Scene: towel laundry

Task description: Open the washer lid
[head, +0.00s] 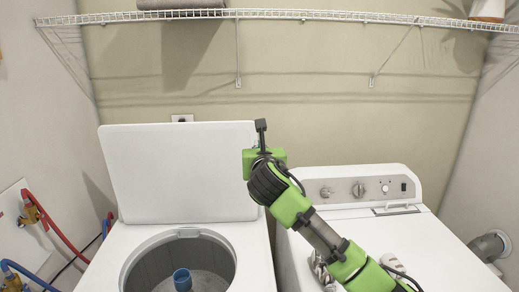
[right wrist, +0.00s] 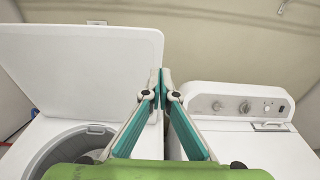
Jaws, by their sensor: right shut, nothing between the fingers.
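The white washer lid (head: 178,172) stands raised and leans back behind the round opening of the washer on the left. The washer (head: 255,262) shows its open drum with a blue agitator post (head: 182,279) inside. The lid also shows at the left of the right wrist view (right wrist: 85,62). My right gripper (right wrist: 160,80) has its fingertips together, with nothing between them, close to the right edge of the lid; I cannot tell whether it touches. My left gripper is not in view.
A white dryer (head: 430,250) with a knobbed panel stands right of the washer, partly behind my right arm. A wire shelf (head: 300,15) with a folded grey towel (head: 180,4) runs above. Red and blue hoses (head: 60,235) are at the left wall.

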